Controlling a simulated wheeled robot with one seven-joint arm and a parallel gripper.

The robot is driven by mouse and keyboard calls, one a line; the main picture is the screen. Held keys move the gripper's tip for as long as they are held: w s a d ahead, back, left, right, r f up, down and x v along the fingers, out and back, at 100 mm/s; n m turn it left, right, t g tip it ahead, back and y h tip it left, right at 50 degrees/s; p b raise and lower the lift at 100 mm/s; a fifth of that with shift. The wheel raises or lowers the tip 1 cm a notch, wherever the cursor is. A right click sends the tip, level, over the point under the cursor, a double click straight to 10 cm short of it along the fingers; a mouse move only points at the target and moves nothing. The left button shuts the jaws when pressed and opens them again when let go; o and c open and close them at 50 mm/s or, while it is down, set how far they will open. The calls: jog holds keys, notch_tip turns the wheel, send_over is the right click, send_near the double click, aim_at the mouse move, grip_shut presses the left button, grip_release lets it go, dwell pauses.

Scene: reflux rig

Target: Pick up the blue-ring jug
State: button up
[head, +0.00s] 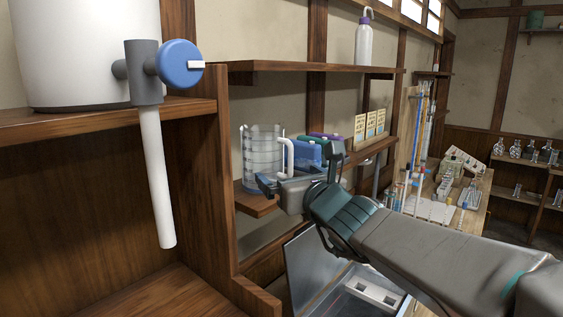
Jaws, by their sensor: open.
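A clear jug with graduation marks (262,152) stands on a low wooden shelf, left of centre in the head view. No blue ring can be made out on it; its lower right part is hidden behind my gripper. A white curved piece (289,150) shows at its right side; I cannot tell if it is the jug's handle. My gripper (267,184) is open and points left, in front of the jug's lower right side. I cannot tell if the fingers touch the jug.
A blue container (308,153) stands right of the jug. A wooden upright (222,180) and an upper shelf (310,67) frame the space. An open metal box (315,270) lies below.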

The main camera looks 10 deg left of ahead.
aim_at(270, 160)
jog(key=p+x, duration=0.1)
jog(key=x, duration=0.6)
jog(key=shift+w+a, duration=0.1)
jog(key=shift+w, duration=0.05)
jog(key=shift+f+p+x, duration=0.15)
jog(key=shift+p+x, duration=0.5)
jog(key=shift+x, duration=0.6)
jog(key=shift+f+p+x, duration=0.1)
jog(key=shift+p+x, duration=0.55)
jog(key=shift+x, duration=0.65)
jog(key=shift+a, duration=0.1)
jog(key=shift+c, duration=0.3)
jog(key=c, duration=1)
jog(key=shift+r, duration=0.15)
jog(key=c, duration=0.4)
jog(key=shift+r, duration=0.25)
